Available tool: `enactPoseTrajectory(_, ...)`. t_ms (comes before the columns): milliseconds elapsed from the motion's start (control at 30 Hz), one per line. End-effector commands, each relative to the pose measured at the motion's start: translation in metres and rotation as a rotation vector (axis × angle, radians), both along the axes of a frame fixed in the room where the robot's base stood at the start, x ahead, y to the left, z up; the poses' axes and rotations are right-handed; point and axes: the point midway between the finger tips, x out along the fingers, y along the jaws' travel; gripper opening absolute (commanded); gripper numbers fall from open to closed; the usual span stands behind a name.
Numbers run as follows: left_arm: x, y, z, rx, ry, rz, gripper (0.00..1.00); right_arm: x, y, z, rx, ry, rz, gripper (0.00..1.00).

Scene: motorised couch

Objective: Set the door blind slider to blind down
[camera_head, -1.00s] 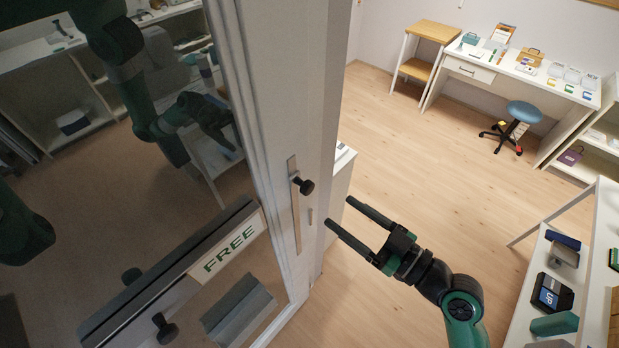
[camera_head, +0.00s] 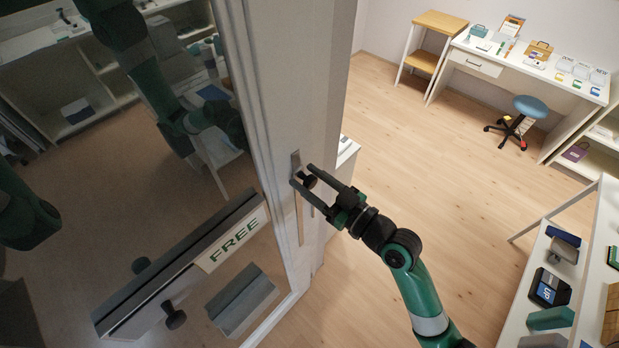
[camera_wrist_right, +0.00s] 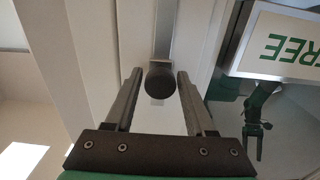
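The blind slider is a black round knob (camera_head: 309,181) on a narrow vertical metal track (camera_head: 298,215) on the white door frame. The knob sits near the upper part of the track. My right gripper (camera_head: 304,180) is open, with its two fingers on either side of the knob. In the right wrist view the knob (camera_wrist_right: 160,80) lies between the fingertips, with gaps on both sides. My left gripper cannot be made out in the head view; green and dark arm parts show at the left, some of them reflected in the glass.
A FREE sign (camera_head: 233,239) and a grey bar with black knobs (camera_head: 174,316) are on the glass door left of the track. A white shelf (camera_head: 513,318) stands at the right. A desk (camera_head: 480,68) and a blue stool (camera_head: 529,106) are far back. The floor between is clear.

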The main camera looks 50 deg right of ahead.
Motion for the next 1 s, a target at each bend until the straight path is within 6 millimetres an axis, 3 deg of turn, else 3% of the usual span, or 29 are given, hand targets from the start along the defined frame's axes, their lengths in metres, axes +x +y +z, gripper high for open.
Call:
enactPoseTrajectory(33,0.0,0.0,0.0,0.0,0.0,0.0,0.72,-0.0001,0.0,-0.0001,0.0,0.0,0.0,0.44)
enactPoseTrajectory(200,0.0,0.0,0.0,0.0,0.0,0.0,0.72,-0.0002,0.0,0.0,0.0,0.0,0.0,0.13)
enactPoseTrajectory(300,0.0,0.0,0.0,0.0,0.0,0.0,0.72,-0.0003,0.0,0.0,0.0,0.0,0.0,0.0)
enactPoseTrajectory(1000,0.0,0.0,0.0,0.0,0.0,0.0,0.72,-0.0004,0.0,0.0003,0.0,-0.001,0.0,0.0)
